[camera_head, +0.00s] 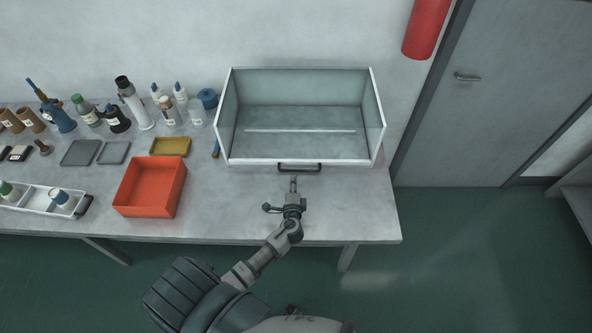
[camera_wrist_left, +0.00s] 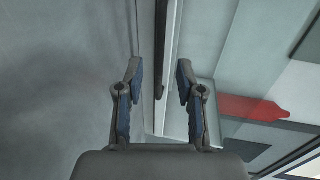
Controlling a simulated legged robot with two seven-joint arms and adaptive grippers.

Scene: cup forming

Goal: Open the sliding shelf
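The sliding shelf is a clear box with white edges (camera_head: 300,162) at the back of the table, and it looks empty. A dark bar handle (camera_head: 300,167) is on its lower front edge. My left gripper (camera_head: 294,180) is just in front of the handle, near its middle. In the left wrist view the two fingers (camera_wrist_left: 159,70) stand apart with nothing clamped. The dark handle bar (camera_wrist_left: 162,45) appears in the gap between them, beyond the tips; I cannot tell whether they touch. The right gripper is not in view.
An orange bin (camera_head: 150,187) stands left of my left gripper on the grey table (camera_head: 350,215). The tabletop in front of the box is clear. A red cylinder (camera_head: 426,28) hangs on the wall.

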